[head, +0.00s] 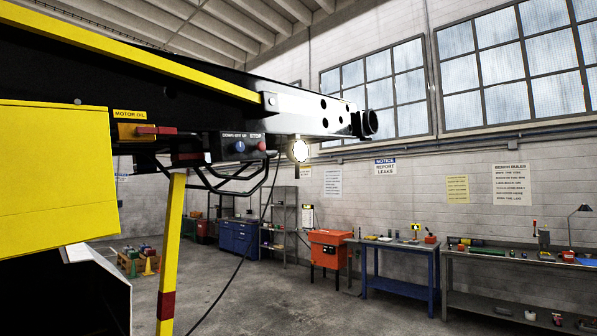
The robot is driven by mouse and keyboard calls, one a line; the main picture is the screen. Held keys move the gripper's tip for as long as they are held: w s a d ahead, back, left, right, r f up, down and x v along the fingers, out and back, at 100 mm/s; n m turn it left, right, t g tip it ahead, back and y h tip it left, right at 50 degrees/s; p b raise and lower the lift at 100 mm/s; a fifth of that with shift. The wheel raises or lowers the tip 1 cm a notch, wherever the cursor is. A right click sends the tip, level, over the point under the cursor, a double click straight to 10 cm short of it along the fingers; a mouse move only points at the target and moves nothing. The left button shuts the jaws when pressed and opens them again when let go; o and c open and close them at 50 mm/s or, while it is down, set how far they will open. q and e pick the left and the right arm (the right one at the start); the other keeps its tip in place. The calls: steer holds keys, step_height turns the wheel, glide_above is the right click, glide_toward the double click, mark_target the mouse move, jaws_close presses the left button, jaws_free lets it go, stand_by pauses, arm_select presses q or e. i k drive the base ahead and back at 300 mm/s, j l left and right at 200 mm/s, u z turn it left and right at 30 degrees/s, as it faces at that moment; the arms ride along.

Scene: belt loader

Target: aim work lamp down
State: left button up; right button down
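A round lit work lamp (298,150) hangs under the boom (312,110) of the belt loader, near the middle of the head view. Its bright face is turned towards me, not clearly downwards. A control box (243,146) with a blue knob and a red stop button sits just left of the lamp. Neither of my grippers shows in the head view.
Yellow panels and a yellow strut (171,250) of the loader fill the left. A black cable (247,255) hangs below the control box. An orange cabinet (331,250), a blue bench (400,285) and a grey bench (520,262) line the far wall. The concrete floor between is clear.

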mark_target(296, 151)
steer(key=i+l, duration=0.3)
steer(key=i+l+u, duration=0.15)
steer(key=i+l, duration=0.4)
steer(key=l, duration=0.2)
steer(key=i+l+u, duration=0.15)
steer(key=i+l, duration=0.35)
steer(key=l, duration=0.25)
steer(key=i+l+u, duration=0.15)
steer(key=l, duration=0.25)
steer(key=i, duration=0.1)
